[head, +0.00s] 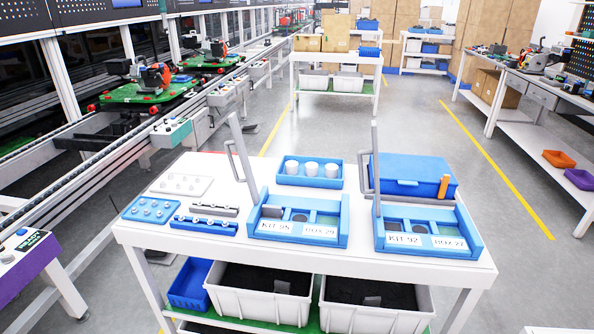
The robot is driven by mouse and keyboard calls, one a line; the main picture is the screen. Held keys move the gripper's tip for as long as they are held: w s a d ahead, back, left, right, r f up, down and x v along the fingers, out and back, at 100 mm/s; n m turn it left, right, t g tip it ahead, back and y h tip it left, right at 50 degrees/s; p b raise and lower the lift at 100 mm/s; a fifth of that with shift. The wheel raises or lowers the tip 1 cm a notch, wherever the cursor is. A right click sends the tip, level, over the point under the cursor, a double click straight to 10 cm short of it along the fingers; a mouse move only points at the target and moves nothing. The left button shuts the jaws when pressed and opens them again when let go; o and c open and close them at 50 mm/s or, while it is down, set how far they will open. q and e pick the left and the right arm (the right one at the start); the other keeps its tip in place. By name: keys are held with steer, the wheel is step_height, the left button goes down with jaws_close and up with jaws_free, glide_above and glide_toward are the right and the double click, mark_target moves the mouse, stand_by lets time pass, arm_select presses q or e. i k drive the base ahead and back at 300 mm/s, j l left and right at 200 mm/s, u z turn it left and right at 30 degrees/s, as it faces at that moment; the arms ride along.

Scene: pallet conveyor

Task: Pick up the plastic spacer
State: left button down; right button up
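Neither of my grippers is in view. I cannot tell for sure which part is the plastic spacer. Several white round parts (311,168) stand in a blue tray (290,181) at the back middle of the white table. Small pale pieces (184,183) sit on a white plate at the table's left. Small grey round parts (152,209) sit on a blue plate in front of it.
The white table (200,246) has bins (262,305) on its lower shelf. A large blue case (410,170) stands at the back right. A conveyor with green pallets (142,93) runs along the left. Open grey floor (480,210) lies to the right.

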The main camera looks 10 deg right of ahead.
mark_target(311, 168)
steer(key=i+l+u, duration=0.1)
steer(key=u, duration=0.35)
steer(key=l+u, duration=0.3)
steer(key=u, duration=0.2)
steer(key=l+u, duration=0.25)
steer(key=u, duration=0.2)
